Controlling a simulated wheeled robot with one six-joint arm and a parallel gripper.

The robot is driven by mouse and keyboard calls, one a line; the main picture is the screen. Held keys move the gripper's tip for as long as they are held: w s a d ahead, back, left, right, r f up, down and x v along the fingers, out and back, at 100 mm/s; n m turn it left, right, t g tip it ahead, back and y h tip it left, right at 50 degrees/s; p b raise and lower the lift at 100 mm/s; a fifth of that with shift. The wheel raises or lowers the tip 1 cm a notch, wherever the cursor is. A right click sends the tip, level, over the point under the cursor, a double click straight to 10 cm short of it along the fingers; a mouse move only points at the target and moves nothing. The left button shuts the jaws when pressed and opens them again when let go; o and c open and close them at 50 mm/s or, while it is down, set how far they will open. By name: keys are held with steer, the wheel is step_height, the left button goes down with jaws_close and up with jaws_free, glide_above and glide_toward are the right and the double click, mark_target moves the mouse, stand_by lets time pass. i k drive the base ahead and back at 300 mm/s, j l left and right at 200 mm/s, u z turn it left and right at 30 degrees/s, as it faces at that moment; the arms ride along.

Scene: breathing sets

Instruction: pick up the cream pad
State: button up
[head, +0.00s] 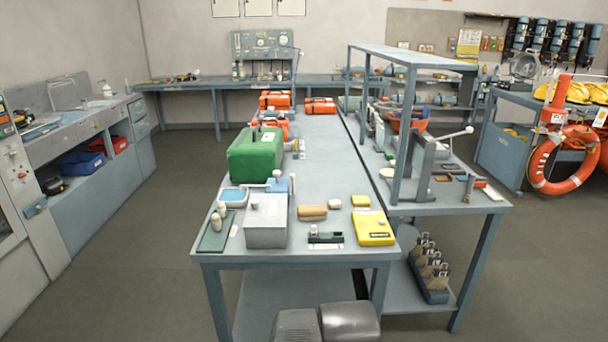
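On the near end of the grey workbench (290,253), a tan rounded block (311,213) lies flat. A small cream-white piece (334,204) sits just to its right, and a small yellow block (360,201) lies further right. Which of these is the cream pad I cannot tell for sure at this size. A grey metal box (266,226) stands to the left of the tan block, and a yellow case (373,228) lies to its right. My gripper does not show; only dark grey rounded parts, apparently mine, show at the bottom edge.
A green case (256,154) and a blue-and-white tray (234,197) stand behind the metal box. A dark green item (325,238) lies near the front edge. A raised shelf frame (410,57) stands over the right bench. The bench centre behind the tan block is fairly clear.

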mark_target(332, 204)
steer(key=i, duration=0.7)
steer(key=i+j, duration=0.15)
steer(key=i, duration=0.55)
steer(key=l+z, duration=0.05)
